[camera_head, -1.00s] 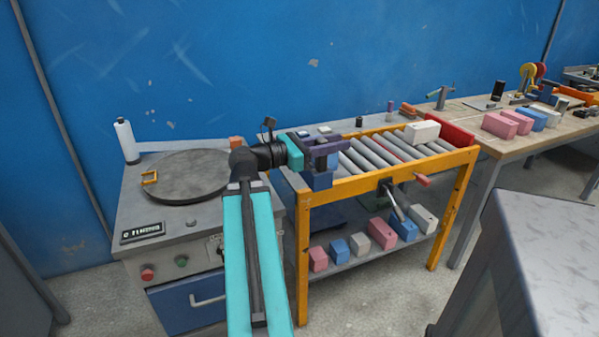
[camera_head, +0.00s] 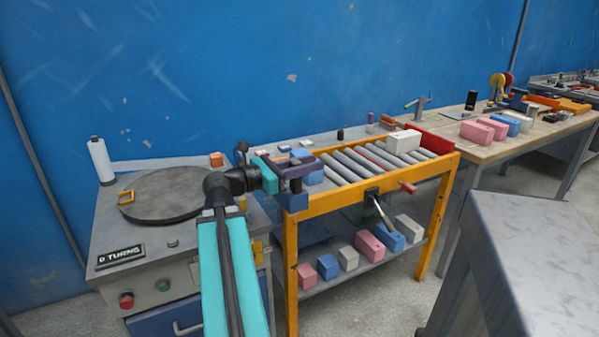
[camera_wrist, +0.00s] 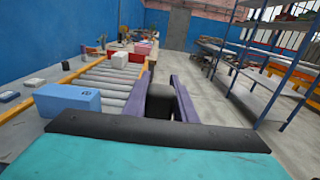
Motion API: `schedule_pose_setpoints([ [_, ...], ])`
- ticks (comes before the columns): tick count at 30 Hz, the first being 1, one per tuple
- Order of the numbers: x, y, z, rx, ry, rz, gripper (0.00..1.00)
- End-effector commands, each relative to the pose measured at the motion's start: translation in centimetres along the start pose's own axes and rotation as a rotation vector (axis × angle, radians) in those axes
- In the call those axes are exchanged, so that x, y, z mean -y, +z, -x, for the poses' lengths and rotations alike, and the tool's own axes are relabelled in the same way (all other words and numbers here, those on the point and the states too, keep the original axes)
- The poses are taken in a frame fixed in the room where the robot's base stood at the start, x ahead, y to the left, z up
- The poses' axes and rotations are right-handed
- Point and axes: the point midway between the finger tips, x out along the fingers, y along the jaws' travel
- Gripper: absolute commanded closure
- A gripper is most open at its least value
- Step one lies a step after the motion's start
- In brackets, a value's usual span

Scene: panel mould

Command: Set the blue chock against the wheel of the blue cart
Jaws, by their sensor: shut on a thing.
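My gripper (camera_head: 314,170), with purple fingers, is above the left end of the orange-framed roller stand. In the wrist view, its fingers (camera_wrist: 164,82) are closed around a dark, block-like thing (camera_wrist: 160,101). In the head view, a dark-blue patch (camera_head: 296,202) shows just under the jaws; I cannot tell for certain whether it is the blue chock. The held thing is partly hidden by the fingers, and its shape is unclear. I cannot make out a blue cart or its wheel in either view.
A white box (camera_head: 403,141) sits on the far rollers. Several coloured boxes stand on the lower shelf (camera_head: 340,277). A grey bench (camera_head: 535,240) stands at right; floor shows between it and the stand.

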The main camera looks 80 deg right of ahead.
Motion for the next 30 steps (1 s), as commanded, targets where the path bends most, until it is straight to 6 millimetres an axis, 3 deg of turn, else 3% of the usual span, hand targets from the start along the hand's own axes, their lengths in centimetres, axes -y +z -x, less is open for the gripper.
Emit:
schedule_pose_setpoints([
  [30,-1.8,0.4,-1.2,0.002,-0.004,0.002,1.00],
])
